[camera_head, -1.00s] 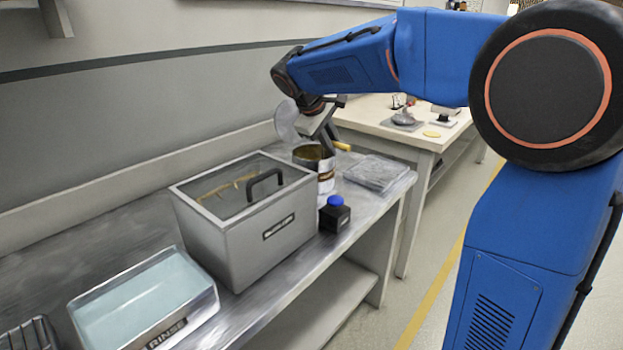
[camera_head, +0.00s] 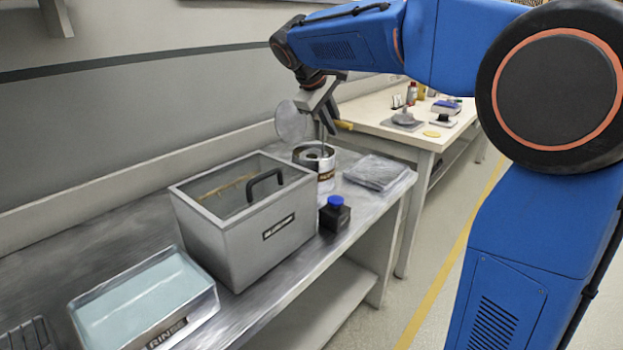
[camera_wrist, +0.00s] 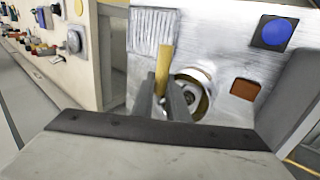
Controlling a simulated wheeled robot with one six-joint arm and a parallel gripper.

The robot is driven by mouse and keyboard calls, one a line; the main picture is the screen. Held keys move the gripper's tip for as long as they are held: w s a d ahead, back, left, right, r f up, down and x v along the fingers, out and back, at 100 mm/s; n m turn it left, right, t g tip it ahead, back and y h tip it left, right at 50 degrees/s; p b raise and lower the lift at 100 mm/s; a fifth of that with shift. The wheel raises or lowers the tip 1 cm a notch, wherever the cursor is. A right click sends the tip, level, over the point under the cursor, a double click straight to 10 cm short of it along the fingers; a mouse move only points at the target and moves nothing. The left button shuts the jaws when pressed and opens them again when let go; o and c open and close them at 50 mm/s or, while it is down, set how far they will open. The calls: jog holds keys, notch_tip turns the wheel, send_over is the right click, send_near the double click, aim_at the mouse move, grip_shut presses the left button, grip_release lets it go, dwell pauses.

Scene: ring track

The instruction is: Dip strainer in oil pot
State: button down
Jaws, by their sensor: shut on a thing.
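My gripper (camera_head: 334,122) is shut on a yellow handle (camera_head: 343,125), which I take as the strainer's. It is above the open metal oil pot (camera_head: 326,178), near its right side. The handle (camera_wrist: 165,66) also shows between the fingers (camera_wrist: 164,98) in the wrist view, with the round pot (camera_wrist: 206,75) just right of them. A thin dark piece runs from the gripper down toward the pot's mouth. A round dark-centred shape shows inside the rim. I cannot tell how deep the strainer is. A pale round disc (camera_head: 291,122) stands upright behind the pot.
A grey bin with a black handle (camera_head: 245,235) stands left of the pot. A black box with a blue button (camera_head: 335,214) is in front. A grey folded pad (camera_head: 376,172) lies right. A rinse tub (camera_head: 145,303) is at the bench's near left. A second table (camera_head: 385,122) is behind.

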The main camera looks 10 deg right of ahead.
jog(key=shift+r, duration=2.65)
jog(key=shift+r, duration=1.85)
jog(key=shift+d, duration=0.15)
